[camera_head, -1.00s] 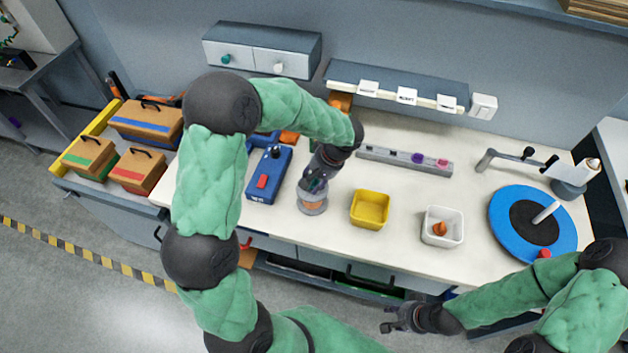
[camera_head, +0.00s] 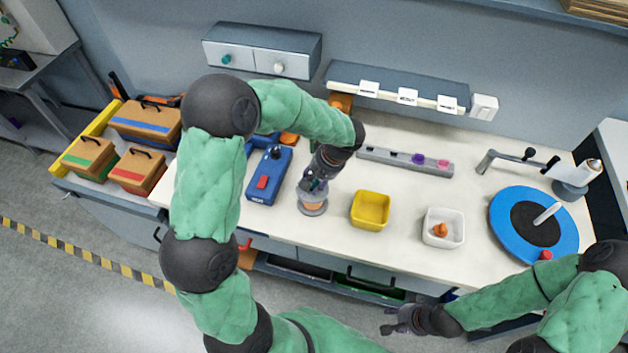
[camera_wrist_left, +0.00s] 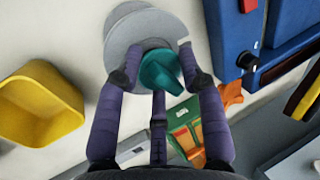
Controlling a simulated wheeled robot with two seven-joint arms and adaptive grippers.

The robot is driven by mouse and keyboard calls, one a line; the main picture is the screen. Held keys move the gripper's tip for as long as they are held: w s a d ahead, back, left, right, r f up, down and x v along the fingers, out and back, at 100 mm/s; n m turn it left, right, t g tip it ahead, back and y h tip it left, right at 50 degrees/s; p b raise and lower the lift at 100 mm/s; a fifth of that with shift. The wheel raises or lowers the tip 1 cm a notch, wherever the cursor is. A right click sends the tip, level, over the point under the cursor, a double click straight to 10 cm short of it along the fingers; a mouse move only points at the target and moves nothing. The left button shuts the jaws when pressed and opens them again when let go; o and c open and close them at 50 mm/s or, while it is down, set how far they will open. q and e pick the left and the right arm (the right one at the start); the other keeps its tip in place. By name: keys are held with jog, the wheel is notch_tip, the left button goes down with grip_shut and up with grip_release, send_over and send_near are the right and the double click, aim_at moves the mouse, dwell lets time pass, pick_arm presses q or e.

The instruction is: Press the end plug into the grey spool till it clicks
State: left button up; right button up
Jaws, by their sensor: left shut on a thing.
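The grey spool (camera_head: 313,208) stands upright on the table below my left gripper, with an orange band at its middle. In the left wrist view its round grey flanges (camera_wrist_left: 140,30) show beyond the fingertips. My left gripper (camera_head: 314,184) is shut on the teal end plug (camera_wrist_left: 160,70), which sits between the fingertips at the spool's near side in that view. The plug overlaps the spool there; whether it is seated cannot be told. My right gripper (camera_head: 388,320) is open and empty, in front of the table's front edge.
A blue device (camera_head: 268,175) with a red button stands left of the spool. A yellow bin (camera_head: 370,210) and a white bin (camera_head: 442,228) with an orange piece stand to its right. A grey rack (camera_head: 405,161) lies behind. A blue turntable (camera_head: 505,215) is at far right.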

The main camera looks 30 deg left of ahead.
pick_arm(q)
jog(key=shift+f, duration=0.1)
jog(key=shift+f, duration=0.15)
jog(key=shift+r, duration=0.25)
dwell(0.4)
jog(key=shift+b, duration=0.35)
dwell(0.4)
jog(key=shift+f, duration=0.15)
jog(key=shift+f+b, duration=0.15)
jog(key=shift+b, duration=0.15)
jog(key=shift+r, duration=0.3)
